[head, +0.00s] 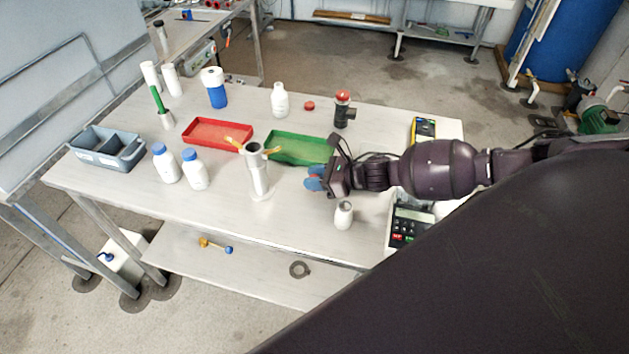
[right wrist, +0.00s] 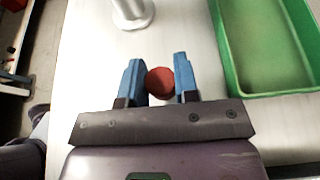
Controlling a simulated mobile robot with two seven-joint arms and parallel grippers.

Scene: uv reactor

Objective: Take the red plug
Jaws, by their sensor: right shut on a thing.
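The red plug (right wrist: 160,82) is a small round, dark red piece between the blue fingertips in the right wrist view. My right gripper (right wrist: 160,84) is shut on it, with a finger against each side. In the head view my right gripper (head: 315,178) is over the front part of the table, between the metal cylinder and the small open bottle. My left gripper is not in view.
A metal cylinder with yellow handles (head: 256,172) stands left of the gripper. A green tray (head: 290,160) lies behind it, and it shows at right in the wrist view (right wrist: 229,50). A small white bottle (head: 344,216) stands in front. A red cap (head: 309,105) and a black red-topped fitting (head: 344,115) are behind.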

